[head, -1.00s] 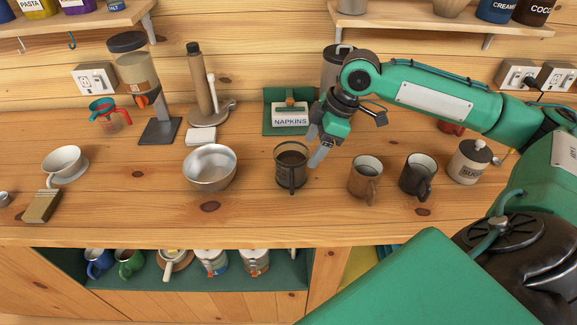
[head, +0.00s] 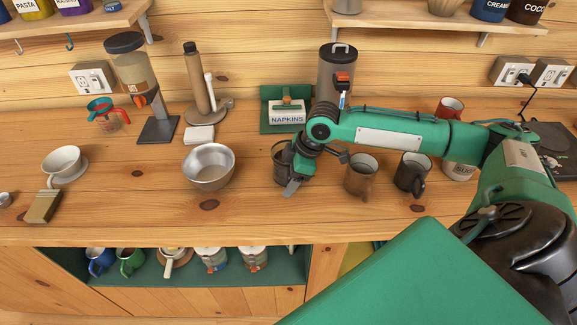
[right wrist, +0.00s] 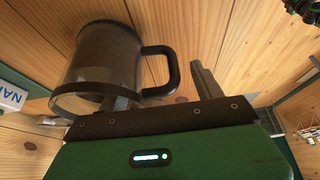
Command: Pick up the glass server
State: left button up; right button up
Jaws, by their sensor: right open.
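The glass server (head: 279,163) is a dark, see-through pot with a black handle. It stands upright on the wooden counter, partly hidden in the head view by my right gripper (head: 293,184). In the right wrist view the server (right wrist: 108,58) fills the upper left, with its handle toward the right. My right gripper (right wrist: 165,92) is open there. One finger overlaps the server's lower body and the other is right of the handle, so the handle appears between them. I cannot tell whether either finger touches it. My left gripper is out of view.
A metal bowl (head: 209,168) stands left of the server. A brown mug (head: 361,178) and a dark mug (head: 411,175) stand to its right. A napkin holder (head: 287,115) and a tall grey canister (head: 334,68) are behind.

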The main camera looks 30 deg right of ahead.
jog(key=shift+c, duration=0.2)
grip_shut()
jog(key=shift+r, duration=0.1)
jog(key=shift+r, duration=0.1)
